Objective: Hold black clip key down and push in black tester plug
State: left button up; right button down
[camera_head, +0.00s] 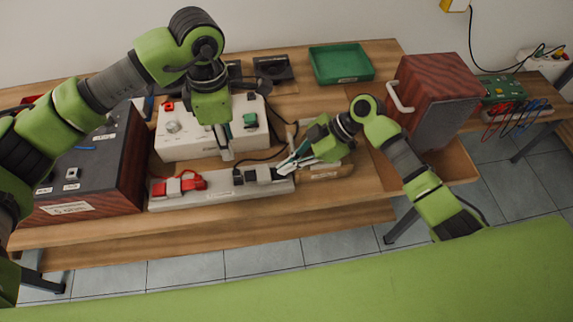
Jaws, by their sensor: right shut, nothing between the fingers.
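A long grey block (215,194) lies along the front of the wooden table. It carries a red clip with a red plug (180,185) on its left part and a black clip (263,174) on its right part. A small dark piece (238,177) sits just left of the black clip; I cannot tell if it is the black tester plug. My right gripper (283,169) is shut and empty, its tips low beside the right end of the black clip; contact is unclear. My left gripper (227,156) points down above the block, behind the dark piece; its finger gap is unclear.
A white box (180,145) with knobs stands behind the block. A dark-topped wooden case (122,160) is at left, a red-brown speaker (438,92) at right. A green tray (340,66) lies at the back. Black cable runs near my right gripper.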

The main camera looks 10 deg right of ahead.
notch_tip(320, 180, up, 3)
jog(key=shift+d, duration=0.1)
jog(key=v, duration=1)
jog(key=shift+r, duration=0.4)
jog(key=shift+w, duration=0.1)
